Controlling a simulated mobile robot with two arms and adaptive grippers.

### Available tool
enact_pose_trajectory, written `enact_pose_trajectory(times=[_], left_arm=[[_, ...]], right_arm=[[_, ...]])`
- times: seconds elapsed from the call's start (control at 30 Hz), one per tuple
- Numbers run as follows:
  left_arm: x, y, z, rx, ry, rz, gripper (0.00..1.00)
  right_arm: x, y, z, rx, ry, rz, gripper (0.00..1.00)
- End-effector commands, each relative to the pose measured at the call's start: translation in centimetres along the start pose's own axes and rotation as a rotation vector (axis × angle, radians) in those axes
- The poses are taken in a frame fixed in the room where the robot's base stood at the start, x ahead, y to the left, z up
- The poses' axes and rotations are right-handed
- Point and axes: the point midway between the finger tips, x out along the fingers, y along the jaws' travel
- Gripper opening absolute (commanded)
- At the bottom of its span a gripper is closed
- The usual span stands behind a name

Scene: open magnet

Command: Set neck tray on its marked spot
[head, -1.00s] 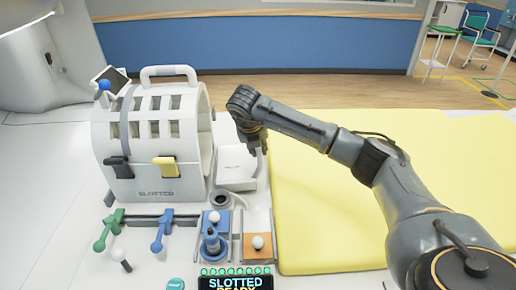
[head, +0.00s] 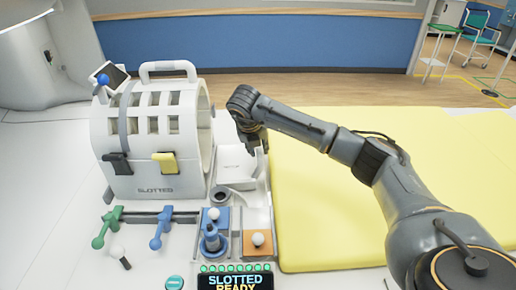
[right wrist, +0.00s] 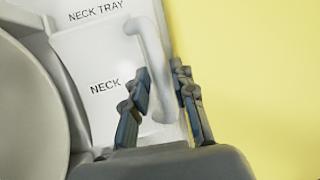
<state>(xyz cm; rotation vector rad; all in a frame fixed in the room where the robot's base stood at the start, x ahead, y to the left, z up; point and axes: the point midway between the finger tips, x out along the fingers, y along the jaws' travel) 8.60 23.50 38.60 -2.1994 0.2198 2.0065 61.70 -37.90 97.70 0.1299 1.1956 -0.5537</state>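The neck tray (right wrist: 90,85) is a white piece with a raised white handle (right wrist: 155,60) and the word NECK on it. In the head view the white tray area (head: 234,163) lies between the slotted coil and the yellow pad. My right gripper (right wrist: 163,108) has one finger on each side of the handle, close against it, and looks shut on it. In the head view this gripper (head: 252,140) is seen from behind, its fingertips partly hidden. The words NECK TRAY show near the tray's far end. I cannot make out a separate marked spot. My left gripper is not in view.
A white slotted coil (head: 155,140) with a top handle stands just left. In front are green (head: 106,225) and blue (head: 160,228) levers, a blue knob (head: 211,240) and a SLOTTED READY screen (head: 235,282). The yellow pad (head: 400,180) fills the right side.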

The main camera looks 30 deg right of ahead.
Motion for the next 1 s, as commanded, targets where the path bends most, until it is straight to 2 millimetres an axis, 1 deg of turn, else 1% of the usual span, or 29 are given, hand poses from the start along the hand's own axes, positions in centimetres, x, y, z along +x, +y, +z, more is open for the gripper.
enact_pose_trajectory(times=[0.03,0.07,0.33,0.47,0.57,0.8,0.9,1.0], left_arm=[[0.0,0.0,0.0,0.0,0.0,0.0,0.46],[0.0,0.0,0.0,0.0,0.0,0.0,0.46],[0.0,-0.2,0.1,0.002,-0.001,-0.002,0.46],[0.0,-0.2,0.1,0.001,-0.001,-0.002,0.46],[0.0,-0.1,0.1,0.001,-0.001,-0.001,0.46],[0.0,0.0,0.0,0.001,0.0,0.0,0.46],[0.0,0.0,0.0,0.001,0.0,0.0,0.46],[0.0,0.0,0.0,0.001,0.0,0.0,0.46]], right_arm=[[0.0,0.0,0.0,0.0,0.0,0.0,0.42],[0.0,0.0,0.0,0.0,0.0,0.0,0.44],[0.1,0.0,-0.1,-0.002,0.003,-0.002,0.44],[-0.8,0.1,0.0,-0.001,0.0,0.001,0.44],[-2.3,0.1,0.0,-0.002,-0.002,0.003,0.44],[-7.5,0.1,0.1,-0.001,-0.003,0.003,0.44],[-9.4,0.1,0.1,-0.001,-0.002,0.002,0.44],[-10.8,0.1,0.0,-0.001,-0.002,0.002,0.44]])
